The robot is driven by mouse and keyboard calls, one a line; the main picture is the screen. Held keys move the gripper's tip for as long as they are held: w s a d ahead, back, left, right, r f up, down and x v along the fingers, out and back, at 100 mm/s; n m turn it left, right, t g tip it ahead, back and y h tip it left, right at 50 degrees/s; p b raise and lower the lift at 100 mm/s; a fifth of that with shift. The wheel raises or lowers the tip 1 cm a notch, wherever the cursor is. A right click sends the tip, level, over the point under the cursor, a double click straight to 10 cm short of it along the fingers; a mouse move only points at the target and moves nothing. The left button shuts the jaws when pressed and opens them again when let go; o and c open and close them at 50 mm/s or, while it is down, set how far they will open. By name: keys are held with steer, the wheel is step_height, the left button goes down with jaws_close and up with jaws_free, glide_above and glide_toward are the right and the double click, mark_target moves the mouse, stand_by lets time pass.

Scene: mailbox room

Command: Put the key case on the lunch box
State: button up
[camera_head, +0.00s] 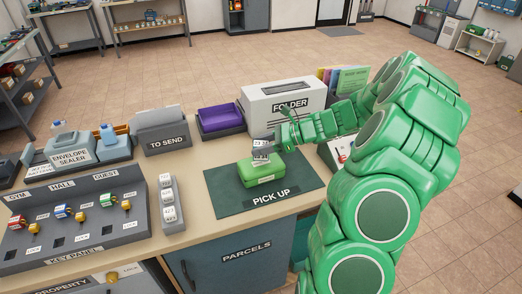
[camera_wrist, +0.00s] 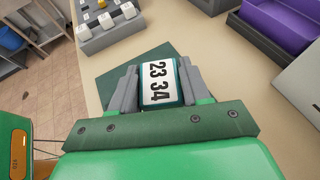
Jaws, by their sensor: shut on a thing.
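My gripper (camera_head: 262,154) is shut on the key case, a small block with a white face marked "23 34". The key case (camera_wrist: 159,82) sits between the two grey fingers in the wrist view, with teal edges showing. The lunch box (camera_head: 262,173) is a green box with a small label, standing on the dark green PICK UP mat (camera_head: 227,203). My gripper and the key case are right over the lunch box in the head view. I cannot tell whether the key case touches its top. The lunch box is hidden behind the gripper and case in the wrist view.
A white FOLDER box (camera_head: 281,104) and a purple tray (camera_head: 220,118) stand behind the mat. A grey rack of labelled pieces (camera_head: 168,204) and the key panel (camera_head: 75,222) are to the left. The mat is bare around the lunch box.

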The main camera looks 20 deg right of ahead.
steer(key=shift+f, duration=1)
steer(key=shift+f, duration=0.15)
steer(key=o, duration=1.1)
